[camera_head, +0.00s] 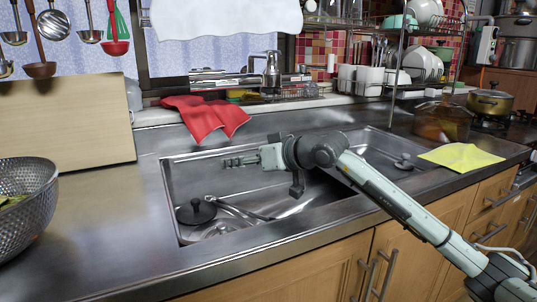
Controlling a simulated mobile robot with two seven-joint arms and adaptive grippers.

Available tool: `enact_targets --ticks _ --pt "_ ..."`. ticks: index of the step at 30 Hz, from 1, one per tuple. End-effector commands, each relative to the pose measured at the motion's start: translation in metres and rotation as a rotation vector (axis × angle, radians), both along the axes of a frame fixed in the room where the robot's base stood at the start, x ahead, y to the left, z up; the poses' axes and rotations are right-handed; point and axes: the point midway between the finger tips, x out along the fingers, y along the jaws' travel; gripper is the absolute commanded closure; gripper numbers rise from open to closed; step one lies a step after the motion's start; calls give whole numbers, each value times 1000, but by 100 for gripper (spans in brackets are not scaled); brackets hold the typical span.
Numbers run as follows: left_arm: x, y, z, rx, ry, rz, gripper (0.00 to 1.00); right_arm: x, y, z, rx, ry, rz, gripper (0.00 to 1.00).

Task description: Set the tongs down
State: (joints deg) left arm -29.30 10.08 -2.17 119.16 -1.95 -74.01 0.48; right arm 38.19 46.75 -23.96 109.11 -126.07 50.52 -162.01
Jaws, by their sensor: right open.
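My right gripper (232,161) reaches in from the right over the left basin of the steel sink (290,208), its fingers pointing left. It is open, and I see nothing between its fingers. I cannot make out the tongs for certain. A long thin metal piece (248,213) lies low in the basin beside a dark-knobbed lid (196,211); I cannot tell whether it is the tongs or a pan handle. Several utensils, including a ladle (40,70) and a skimmer (53,25), hang at upper left, their tops cut off. My left gripper is not in view.
A wooden board (65,122) stands at the left behind a steel colander (25,205). A red cloth (208,117) hangs over the sink's back edge. A yellow cloth (461,157) lies on the right counter. The counter (120,235) between colander and sink is clear.

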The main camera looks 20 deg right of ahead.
Motion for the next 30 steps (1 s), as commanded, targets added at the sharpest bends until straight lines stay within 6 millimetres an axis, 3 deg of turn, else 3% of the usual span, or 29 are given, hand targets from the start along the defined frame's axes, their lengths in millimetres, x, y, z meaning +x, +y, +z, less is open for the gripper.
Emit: enact_targets --ticks 15,21,30 --pt "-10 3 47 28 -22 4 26 -86 -48 34 -4 1 -3 56" --pt "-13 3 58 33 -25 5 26 -98 -52 41 0 2 -1 56" --pt "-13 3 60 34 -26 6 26 -99 -52 43 1 0 1 56"
